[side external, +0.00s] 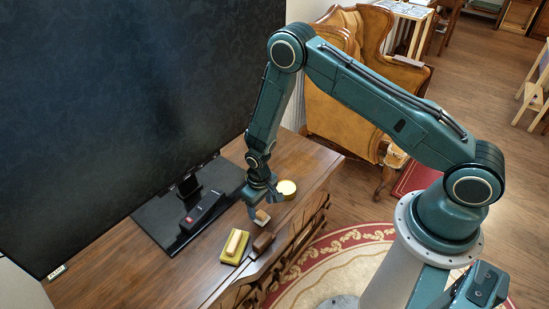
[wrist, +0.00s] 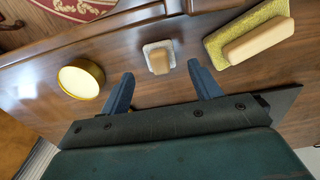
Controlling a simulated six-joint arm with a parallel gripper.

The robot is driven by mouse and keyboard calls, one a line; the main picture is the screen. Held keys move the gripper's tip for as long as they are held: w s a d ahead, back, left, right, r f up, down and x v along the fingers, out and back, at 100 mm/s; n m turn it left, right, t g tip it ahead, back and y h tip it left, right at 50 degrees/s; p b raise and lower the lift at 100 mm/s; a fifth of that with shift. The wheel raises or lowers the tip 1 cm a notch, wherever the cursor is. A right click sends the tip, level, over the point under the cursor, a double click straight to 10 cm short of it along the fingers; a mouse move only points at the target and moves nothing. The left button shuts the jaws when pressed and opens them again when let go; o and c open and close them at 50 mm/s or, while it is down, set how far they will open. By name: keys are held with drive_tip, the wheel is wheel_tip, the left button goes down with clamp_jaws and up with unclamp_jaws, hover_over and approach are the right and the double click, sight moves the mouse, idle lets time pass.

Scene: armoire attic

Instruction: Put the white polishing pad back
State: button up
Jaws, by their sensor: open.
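The white polishing pad (wrist: 149,47) lies on the wooden cabinet top, with a tan wooden grip block on it. In the side external view the pad (side external: 261,218) is just below my gripper (side external: 262,204), which partly hides it. In the wrist view my gripper (wrist: 160,76) is open and empty, its two blue fingers pointing toward the pad. The pad sits between the finger lines, slightly beyond the tips. I cannot tell the exact height of the fingers above it.
A yellow-green pad with a wooden block (side external: 235,245) lies near the pad. A dark brown block (side external: 262,243) lies near the front edge. A round yellow tin (side external: 286,188) stands on the other side. Behind are a large dark screen (side external: 120,100) and a black device (side external: 203,212).

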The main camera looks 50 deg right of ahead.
wheel_tip(320, 180, up, 8)
drive_tip(key=shift+f, duration=0.25)
idle(0.7)
wheel_tip(320, 180, up, 14)
drive_tip(key=t, duration=0.1)
hover_over(261, 213)
drive_tip(key=d, duration=0.1)
drive_tip(key=s+d+r+t, duration=0.1)
drive_tip(key=s+r, duration=0.2)
drive_tip(key=r, duration=0.4)
drive_tip(key=s+d+r+t, duration=0.1)
drive_tip(key=s+r, duration=0.2)
drive_tip(key=r, duration=0.3)
drive_tip(key=s+d+r+t, duration=0.1)
drive_tip(key=s+r, duration=0.5)
drive_tip(key=s, duration=0.3)
drive_tip(key=s+r+t, duration=0.1)
drive_tip(key=s+r, duration=0.4)
drive_tip(key=s, duration=0.5)
drive_tip(key=shift+s+d+r+t, duration=0.25)
drive_tip(key=shift+d+r+t, duration=0.05)
drive_tip(key=shift+d+r, duration=0.05)
